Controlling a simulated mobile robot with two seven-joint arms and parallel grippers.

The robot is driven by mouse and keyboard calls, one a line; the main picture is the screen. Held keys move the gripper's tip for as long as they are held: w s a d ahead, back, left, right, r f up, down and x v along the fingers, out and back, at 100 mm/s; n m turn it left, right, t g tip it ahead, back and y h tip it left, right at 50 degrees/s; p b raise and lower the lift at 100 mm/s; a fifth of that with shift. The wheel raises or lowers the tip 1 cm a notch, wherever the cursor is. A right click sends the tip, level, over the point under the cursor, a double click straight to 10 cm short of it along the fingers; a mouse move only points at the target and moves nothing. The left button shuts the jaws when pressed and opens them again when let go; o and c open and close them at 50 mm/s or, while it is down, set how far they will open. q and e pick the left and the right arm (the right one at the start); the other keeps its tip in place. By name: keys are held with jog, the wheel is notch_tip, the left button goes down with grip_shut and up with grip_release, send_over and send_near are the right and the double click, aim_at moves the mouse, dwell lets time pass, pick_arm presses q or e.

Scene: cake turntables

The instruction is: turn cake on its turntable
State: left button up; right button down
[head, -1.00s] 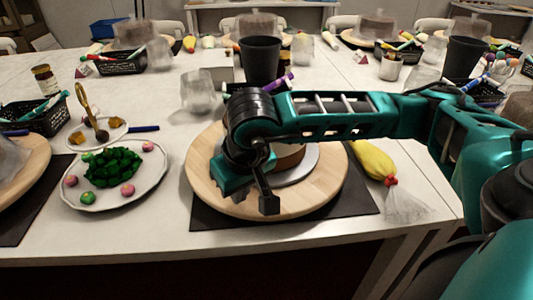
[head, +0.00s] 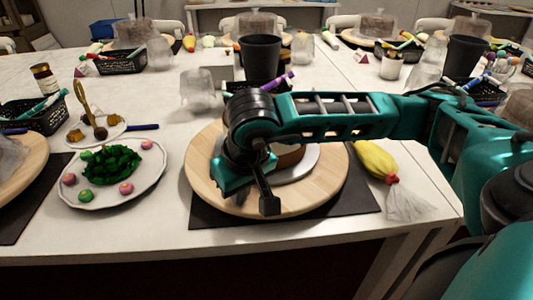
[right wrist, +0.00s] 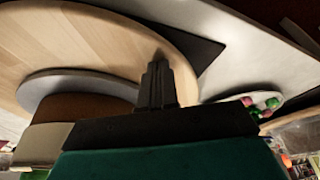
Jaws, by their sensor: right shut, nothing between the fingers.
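The brown cake (head: 290,157) sits on a grey disc (head: 308,166) on the round wooden turntable (head: 325,190), mostly hidden behind my right arm in the head view. In the right wrist view the cake (right wrist: 85,106) and the pale wood (right wrist: 60,45) lie left of the fingers. My right gripper (head: 240,192) is over the turntable's front left part, beside the cake. Its black fingers (right wrist: 158,80) are shut together and empty, near the turntable's rim; I cannot tell whether they touch it. My left gripper is not in view.
The turntable stands on a dark mat (head: 300,217) near the table's front edge. A plate with green pieces (head: 110,168) is to its left, a yellow piping bag (head: 374,160) to its right. A black cup (head: 260,58) and a clear glass (head: 198,90) stand behind.

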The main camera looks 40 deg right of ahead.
jog(key=shift+s+d+b, duration=0.35)
jog(key=shift+s+d, duration=0.6)
jog(key=shift+s, duration=0.15)
jog(key=shift+s+d+b, duration=0.45)
jog(key=shift+s+d, duration=0.5)
jog(key=shift+d, duration=0.15)
notch_tip(320, 180, up, 2)
jog(key=shift+r+p, duration=0.25)
jog(key=shift+p, duration=0.6)
jog(key=shift+r, duration=0.15)
